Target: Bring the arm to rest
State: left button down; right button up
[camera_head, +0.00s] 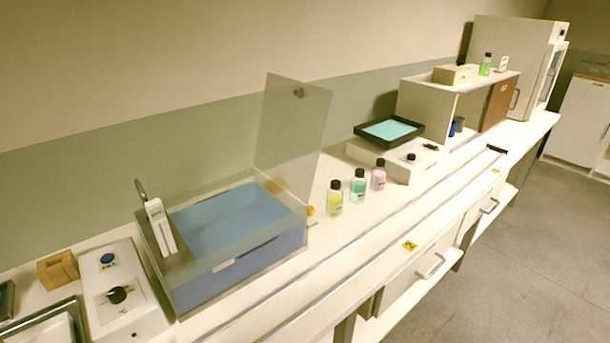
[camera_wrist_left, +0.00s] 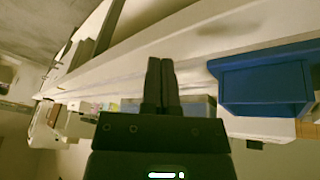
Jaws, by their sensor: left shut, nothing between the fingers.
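My left gripper (camera_wrist_left: 162,84) shows in the left wrist view, with its two dark fingers together and nothing between them. It is apart from the things around it. Neither gripper shows in the head view. Three bottles with black caps stand in a row on the bench in the head view: a yellow one (camera_head: 335,199), a green one (camera_head: 358,187) and a pink one (camera_head: 378,175).
A water bath (camera_head: 290,243) with a raised clear lid (camera_head: 290,130) stands on the bench, left of the bottles. A stirrer-like device with a dark tray (camera_head: 362,133) stands behind them. A blue bin (camera_wrist_left: 262,88) is right of my left gripper in the wrist view.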

pick_arm(q)
jog(key=s+d+r+g+y, duration=0.1)
jog(key=s+d+r, duration=0.2)
jog(key=s, duration=0.7)
notch_tip(320, 180, down, 17)
jog(key=s+m+g, duration=0.1)
jog(key=s, duration=0.1)
jog(key=s+a+f+g+y, duration=0.1)
jog(key=s+a+f, duration=0.2)
jog(key=s+f, duration=0.8)
jog(key=s, duration=0.2)
jog(key=shift+s+a+f, duration=0.15)
jog(key=shift+s+a, duration=0.05)
jog(key=shift+s, duration=0.1)
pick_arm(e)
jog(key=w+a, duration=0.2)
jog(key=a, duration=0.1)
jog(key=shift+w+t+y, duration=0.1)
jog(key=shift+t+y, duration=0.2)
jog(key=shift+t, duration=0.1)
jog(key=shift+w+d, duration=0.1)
